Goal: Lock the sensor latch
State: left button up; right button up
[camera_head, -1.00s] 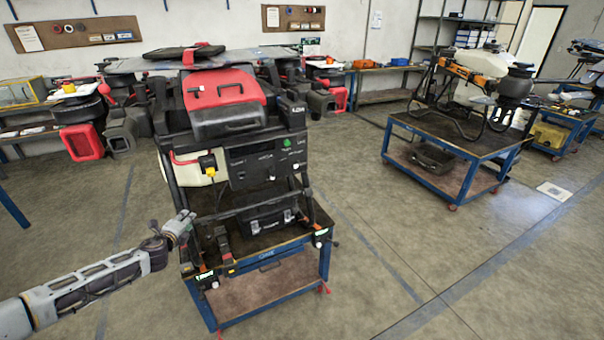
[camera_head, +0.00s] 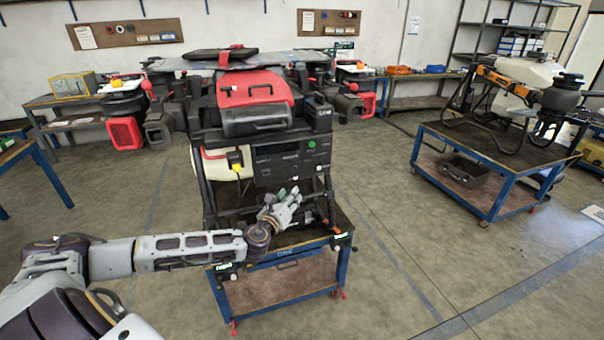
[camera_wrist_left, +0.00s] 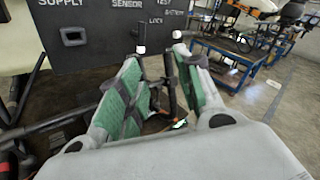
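The drone's black control panel (camera_head: 290,157) faces me under the red hood, with a small green mark on its upper right. In the left wrist view the panel (camera_wrist_left: 95,35) carries white lettering, including SUPPLY, SENSOR, TEST, BATTERY and LOCK. Two black posts with white ends show near its lower right edge; I cannot tell whether one is the sensor latch. My left gripper (camera_head: 288,200) is in front of and below the panel. In the left wrist view its green-padded fingers (camera_wrist_left: 160,72) are spread, with no object clearly held. My right gripper is out of view.
The drone stands on a blue-framed cart (camera_head: 285,262). Another cart (camera_head: 480,160) with an orange-armed drone stands at the right. Open floor lies between the carts.

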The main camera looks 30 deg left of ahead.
aim_at(295, 171)
pick_arm(q)
jog(key=shift+s+a+r+m+y, duration=0.1)
jog(key=shift+a+r+m+y, duration=0.35)
jog(key=shift+m, duration=0.45)
jog(key=shift+s+a+r+m+y, duration=0.1)
jog(key=shift+a+r+m+y, duration=0.1)
jog(key=shift+a+m+y, duration=0.55)
jog(key=shift+d, duration=0.1)
jog(key=shift+w, duration=0.1)
jog(key=shift+p+x, duration=0.8)
jog(key=shift+x, duration=5.95)
jog(key=shift+w+d, duration=0.1)
grip_shut()
